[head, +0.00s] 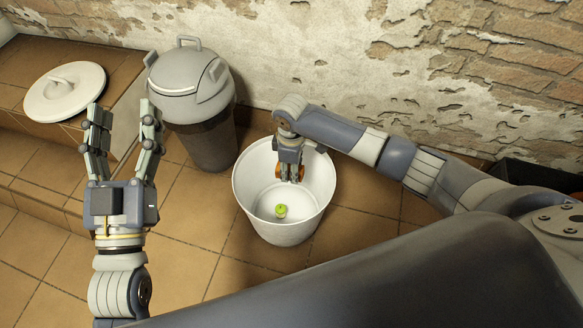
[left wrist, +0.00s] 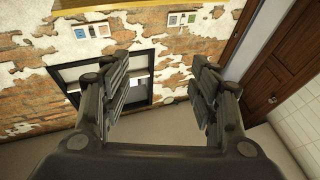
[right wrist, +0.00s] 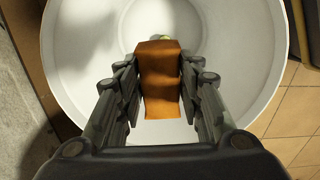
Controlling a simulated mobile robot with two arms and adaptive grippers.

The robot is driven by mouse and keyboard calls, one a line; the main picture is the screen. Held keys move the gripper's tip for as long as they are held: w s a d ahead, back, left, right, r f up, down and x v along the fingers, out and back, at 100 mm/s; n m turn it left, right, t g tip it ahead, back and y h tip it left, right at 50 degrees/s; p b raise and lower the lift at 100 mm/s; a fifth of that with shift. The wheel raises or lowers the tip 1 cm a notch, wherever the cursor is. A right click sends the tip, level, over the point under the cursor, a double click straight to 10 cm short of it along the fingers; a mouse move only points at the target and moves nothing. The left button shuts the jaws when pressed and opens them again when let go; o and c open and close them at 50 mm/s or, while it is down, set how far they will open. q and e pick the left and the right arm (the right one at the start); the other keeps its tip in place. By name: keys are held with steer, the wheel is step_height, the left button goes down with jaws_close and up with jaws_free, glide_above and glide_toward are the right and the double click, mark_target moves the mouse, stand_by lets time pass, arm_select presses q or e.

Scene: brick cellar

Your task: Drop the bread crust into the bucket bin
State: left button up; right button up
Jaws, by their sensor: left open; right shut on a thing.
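The white bucket bin (head: 254,215) stands open on the tiled floor in the middle of the head view. My right gripper (head: 290,178) points down into its mouth and is shut on the orange-brown bread crust (right wrist: 160,80). In the right wrist view the crust sits between the fingers with the bucket's white inside (right wrist: 225,60) around and below it. In the head view the fingers mostly hide the crust. A small green-yellow thing (head: 281,211) lies on the bucket's bottom. My left gripper (head: 124,125) is open and empty, left of the bucket.
A grey lidded bin (head: 205,135) stands behind and left of the bucket. A white round lid (head: 65,92) lies on a tiled ledge at the left. A worn brick wall (head: 310,50) rises behind. Floor is clear between my left gripper and the bucket.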

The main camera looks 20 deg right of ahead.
steer(key=shift+f+b, duration=0.55)
arm_select(q)
steer(key=s+r+t+h, duration=0.1)
steer(key=s+r+t, duration=0.3)
steer(key=r, duration=0.2)
steer(key=shift+s+a, duration=0.15)
steer(key=shift+r, duration=0.1)
arm_select(e)
steer(key=o, duration=0.9)
arm_select(q)
steer(key=shift+h, duration=0.3)
arm_select(e)
step_height(320, 180, up, 12)
steer(key=shift+f, duration=0.1)
